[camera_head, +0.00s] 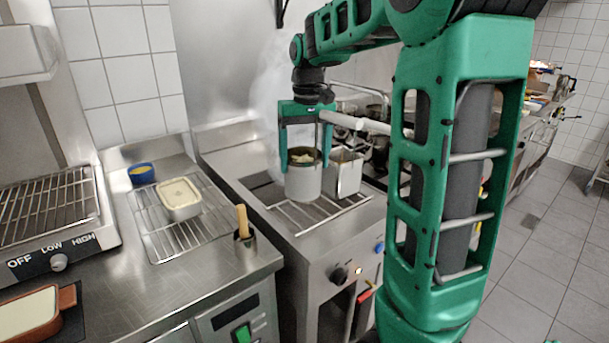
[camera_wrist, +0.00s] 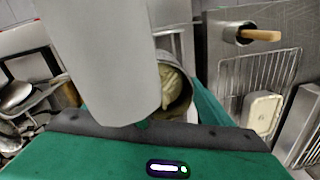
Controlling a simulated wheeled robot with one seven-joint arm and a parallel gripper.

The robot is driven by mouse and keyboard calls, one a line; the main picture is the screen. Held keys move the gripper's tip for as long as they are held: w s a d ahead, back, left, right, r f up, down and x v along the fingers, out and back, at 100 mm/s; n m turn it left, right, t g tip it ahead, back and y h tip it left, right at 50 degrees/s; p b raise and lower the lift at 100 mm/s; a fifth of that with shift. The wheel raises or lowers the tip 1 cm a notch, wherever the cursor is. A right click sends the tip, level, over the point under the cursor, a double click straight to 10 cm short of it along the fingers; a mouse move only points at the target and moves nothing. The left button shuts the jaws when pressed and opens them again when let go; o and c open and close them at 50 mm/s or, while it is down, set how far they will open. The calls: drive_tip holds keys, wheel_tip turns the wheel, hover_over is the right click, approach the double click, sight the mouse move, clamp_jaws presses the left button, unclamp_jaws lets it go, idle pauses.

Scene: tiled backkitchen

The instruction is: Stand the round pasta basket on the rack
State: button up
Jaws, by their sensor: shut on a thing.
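The round pasta basket (camera_head: 303,184) is a grey cylinder with pale pasta in its top. It is upright in the head view. My gripper (camera_head: 305,152) is shut on it from above, with a green finger at its left and right. A thick pale handle (camera_head: 345,120) runs right from the grip; it fills the upper left of the wrist view (camera_wrist: 105,60). The basket's mouth and pasta (camera_wrist: 172,88) show beside it. A wire rack (camera_head: 314,219) lies under and in front of the basket on the cooker. I cannot tell whether the basket's bottom touches it.
A square metal basket (camera_head: 344,174) stands close to the right. Steam rises behind. On the left counter are another wire rack (camera_head: 178,232) with a pale tub (camera_head: 180,197), a blue bowl (camera_head: 142,173) and a holder with a wooden handle (camera_head: 242,222).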

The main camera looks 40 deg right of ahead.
drive_tip(key=shift+w+d+f, duration=0.15)
drive_tip(key=shift+d+f, duration=0.15)
drive_tip(key=shift+d, duration=0.25)
drive_tip(key=shift+f, duration=2)
drive_tip(key=shift+f, duration=0.1)
drive_tip(key=o, duration=1.6)
drive_tip(key=shift+c, duration=0.2)
wheel_tip(320, 180, up, 12)
drive_tip(key=shift+d, duration=0.15)
